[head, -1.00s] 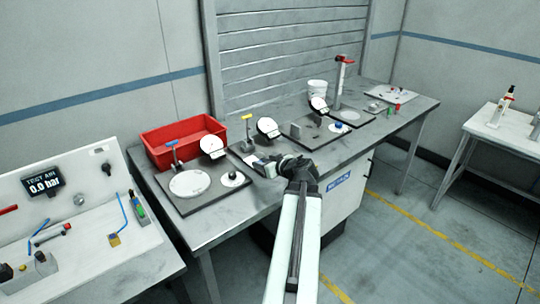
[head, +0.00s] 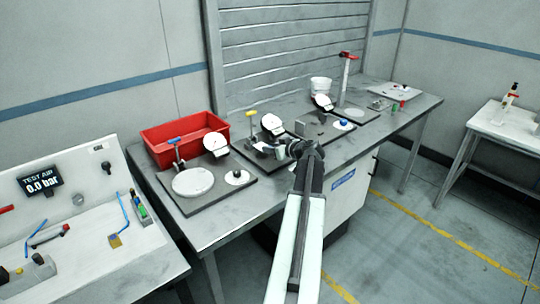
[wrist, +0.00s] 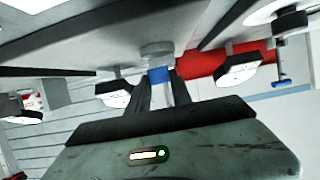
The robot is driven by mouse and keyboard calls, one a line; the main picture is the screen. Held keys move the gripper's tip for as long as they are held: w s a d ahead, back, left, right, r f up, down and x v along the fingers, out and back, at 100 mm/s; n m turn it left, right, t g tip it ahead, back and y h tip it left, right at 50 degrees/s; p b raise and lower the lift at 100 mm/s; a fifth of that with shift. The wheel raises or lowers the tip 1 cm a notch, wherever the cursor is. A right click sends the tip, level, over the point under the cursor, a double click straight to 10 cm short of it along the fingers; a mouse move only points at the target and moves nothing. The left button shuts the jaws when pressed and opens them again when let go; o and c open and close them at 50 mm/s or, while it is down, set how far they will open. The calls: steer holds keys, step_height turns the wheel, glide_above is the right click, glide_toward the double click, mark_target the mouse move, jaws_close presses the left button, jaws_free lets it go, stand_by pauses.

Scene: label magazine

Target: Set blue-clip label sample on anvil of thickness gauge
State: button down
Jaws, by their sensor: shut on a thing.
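My gripper (wrist: 160,90) is shut on the blue clip (wrist: 158,75), which shows between the fingertips in the wrist view. The label sample itself cannot be made out clearly. In the head view my gripper (head: 284,149) is over the bench at the middle dial gauge (head: 272,125), with a small pale piece at its tip. That gauge's dial (wrist: 115,93) is just left of the fingers in the wrist view.
The left dial gauge (head: 216,143) stands on a dark plate with a white disc (head: 192,182). The right dial gauge (head: 322,102) has a blue-topped piece (head: 343,123) near it.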

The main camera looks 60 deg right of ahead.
step_height(320, 180, down, 2)
steer(key=shift+f+b, duration=0.25)
steer(key=shift+b, duration=0.35)
steer(key=shift+w, duration=0.1)
steer(key=shift+w+a+r, duration=0.15)
steer(key=c, duration=1.1)
jaws_free()
steer(key=shift+c, duration=0.2)
